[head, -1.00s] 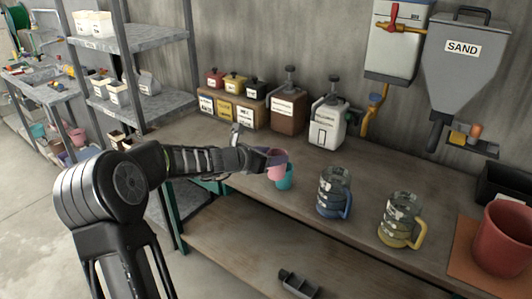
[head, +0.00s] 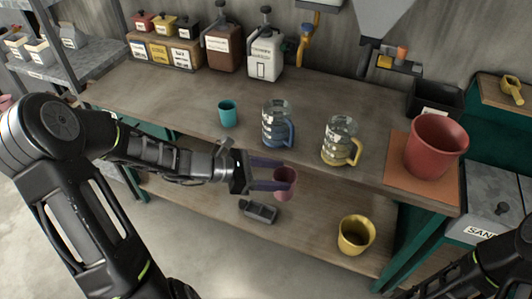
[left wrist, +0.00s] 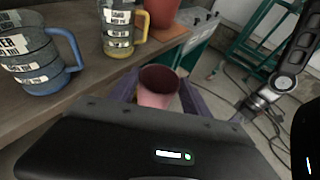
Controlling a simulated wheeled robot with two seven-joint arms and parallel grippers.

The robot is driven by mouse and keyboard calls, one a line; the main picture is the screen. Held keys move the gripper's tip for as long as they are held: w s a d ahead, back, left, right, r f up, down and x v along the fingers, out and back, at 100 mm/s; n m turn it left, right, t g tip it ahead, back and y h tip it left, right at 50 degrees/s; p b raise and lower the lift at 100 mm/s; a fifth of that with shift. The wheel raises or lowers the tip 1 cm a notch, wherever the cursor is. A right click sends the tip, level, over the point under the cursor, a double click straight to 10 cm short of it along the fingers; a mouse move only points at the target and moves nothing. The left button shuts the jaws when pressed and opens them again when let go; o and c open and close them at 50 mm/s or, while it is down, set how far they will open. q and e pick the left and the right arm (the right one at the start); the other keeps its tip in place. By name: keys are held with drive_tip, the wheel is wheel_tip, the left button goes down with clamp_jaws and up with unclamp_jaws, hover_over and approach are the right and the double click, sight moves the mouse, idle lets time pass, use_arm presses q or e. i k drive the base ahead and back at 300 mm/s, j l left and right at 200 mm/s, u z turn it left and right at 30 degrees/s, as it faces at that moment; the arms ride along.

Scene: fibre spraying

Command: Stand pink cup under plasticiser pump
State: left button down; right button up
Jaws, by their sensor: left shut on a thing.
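The pink cup (head: 286,184) is between the fingers of my left gripper (head: 272,178), which is shut on it. The cup is upright, in front of the bench edge and above the level of the lower shelf. The left wrist view shows its open top (left wrist: 158,82). Two pump-topped containers stand at the back of the bench: a brown one (head: 222,50) and a white one (head: 264,58). Their labels are too small to read, so I cannot tell which holds plasticiser. My right arm's end (left wrist: 243,113) shows small and dark in the left wrist view; its fingers are unclear.
On the bench (head: 185,110) stand a teal cup (head: 228,114), a blue-handled jug (head: 277,125), a yellow-handled jug (head: 339,143) and a large red pot (head: 435,147). The bench's left part is clear.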

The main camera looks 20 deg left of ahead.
sight(208, 84)
drive_tip(key=i+j, duration=0.15)
drive_tip(key=j, duration=0.25)
drive_tip(key=i+j, duration=0.1)
drive_tip(key=j, duration=0.25)
drive_tip(key=i+j+u, duration=0.1)
drive_tip(key=j, duration=0.3)
drive_tip(key=i+j, duration=0.2)
drive_tip(key=j, duration=0.15)
drive_tip(key=i+j, duration=0.15)
drive_tip(key=j, duration=0.2)
drive_tip(key=i+j, duration=0.1)
drive_tip(key=j, duration=0.3)
drive_tip(key=u, duration=0.05)
